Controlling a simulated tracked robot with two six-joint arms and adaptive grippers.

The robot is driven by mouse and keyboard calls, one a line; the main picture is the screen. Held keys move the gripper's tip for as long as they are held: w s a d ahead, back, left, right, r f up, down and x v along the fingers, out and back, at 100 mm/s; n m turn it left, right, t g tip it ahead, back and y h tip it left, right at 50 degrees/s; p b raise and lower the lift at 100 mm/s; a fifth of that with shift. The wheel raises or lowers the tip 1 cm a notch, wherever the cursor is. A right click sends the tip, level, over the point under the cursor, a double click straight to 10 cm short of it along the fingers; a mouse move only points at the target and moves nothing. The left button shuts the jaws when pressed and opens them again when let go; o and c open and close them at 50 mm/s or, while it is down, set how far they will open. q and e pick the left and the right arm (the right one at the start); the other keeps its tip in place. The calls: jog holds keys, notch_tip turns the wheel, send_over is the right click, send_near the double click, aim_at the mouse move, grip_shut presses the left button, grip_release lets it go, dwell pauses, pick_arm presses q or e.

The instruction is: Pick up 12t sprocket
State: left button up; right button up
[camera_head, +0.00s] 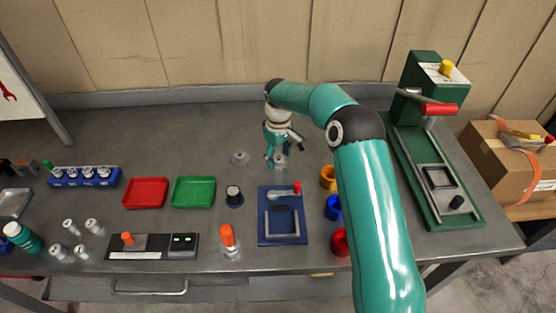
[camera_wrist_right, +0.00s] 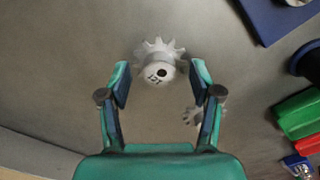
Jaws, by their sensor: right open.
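The 12t sprocket (camera_wrist_right: 158,62), grey and toothed with a hub marked "12T", lies on the grey bench top in the right wrist view. It sits between and slightly beyond the fingertips of my right gripper (camera_wrist_right: 161,82), which is open and empty. In the head view my right gripper (camera_head: 277,157) is low over the bench, and the sprocket (camera_head: 280,162) is partly hidden under it. A second grey sprocket (camera_head: 240,158) lies to its left; in the right wrist view it (camera_wrist_right: 190,117) is partly behind the right finger. My left gripper is not in view.
A red tray (camera_head: 146,193), a green tray (camera_head: 194,191) and a blue board (camera_head: 282,232) lie nearer the front. Yellow (camera_head: 328,178), blue and red rings are beside my right arm. A green press (camera_head: 430,150) stands at right. The bench behind the gripper is clear.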

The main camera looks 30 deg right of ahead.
jog(key=shift+f, duration=0.25)
grip_shut()
jog(key=shift+r, duration=0.15)
